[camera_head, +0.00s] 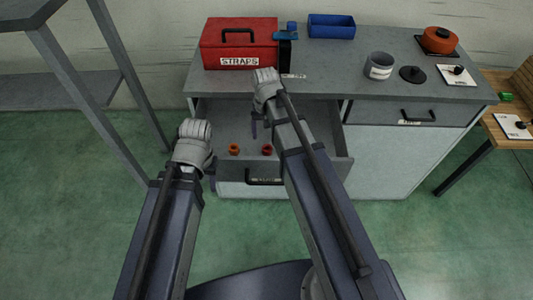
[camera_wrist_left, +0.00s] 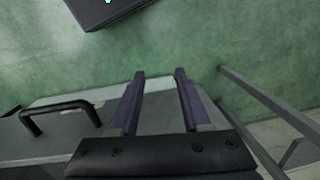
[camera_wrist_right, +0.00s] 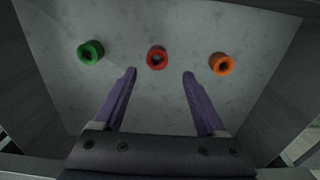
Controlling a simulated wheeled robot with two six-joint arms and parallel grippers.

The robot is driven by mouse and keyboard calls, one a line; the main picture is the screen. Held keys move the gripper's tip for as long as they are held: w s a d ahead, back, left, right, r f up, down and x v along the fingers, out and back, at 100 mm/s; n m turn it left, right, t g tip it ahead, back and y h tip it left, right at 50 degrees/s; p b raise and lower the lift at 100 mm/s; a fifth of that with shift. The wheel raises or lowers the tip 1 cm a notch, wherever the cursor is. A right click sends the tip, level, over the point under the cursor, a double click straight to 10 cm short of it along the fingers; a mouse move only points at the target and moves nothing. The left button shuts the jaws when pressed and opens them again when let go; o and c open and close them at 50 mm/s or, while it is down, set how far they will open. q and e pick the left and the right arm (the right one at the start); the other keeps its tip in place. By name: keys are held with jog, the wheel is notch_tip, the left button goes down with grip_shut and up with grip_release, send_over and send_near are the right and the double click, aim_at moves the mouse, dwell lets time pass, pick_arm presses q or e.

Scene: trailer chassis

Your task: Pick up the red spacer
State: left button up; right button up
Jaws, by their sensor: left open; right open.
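The red spacer (camera_wrist_right: 157,57) is a small ring lying on the floor of the open drawer (camera_head: 225,113). It also shows in the head view (camera_head: 267,149), near the drawer's front. In the right wrist view it lies ahead of my right gripper (camera_wrist_right: 160,75), between the lines of its two fingers and apart from them. My right gripper is open and empty, over the drawer. My left gripper (camera_wrist_left: 160,75) is open and empty, at the drawer's left front corner, with green floor beyond its fingers.
An orange spacer (camera_wrist_right: 222,64) and a green spacer (camera_wrist_right: 90,52) lie either side of the red one. Drawer walls enclose them. On the worktop stand a red STRAPS box (camera_head: 240,45), a blue bin (camera_head: 332,26) and a grey pot (camera_head: 379,66). A grey rack (camera_head: 70,90) stands left.

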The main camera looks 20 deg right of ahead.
aim_at(267, 147)
jog(key=shift+f, duration=0.4)
jog(key=f+b, duration=0.7)
jog(key=b, duration=0.1)
jog(key=shift+d+f, duration=0.25)
jog(key=shift+f, duration=0.1)
jog(key=shift+r, duration=0.1)
grip_shut()
dwell(0.4)
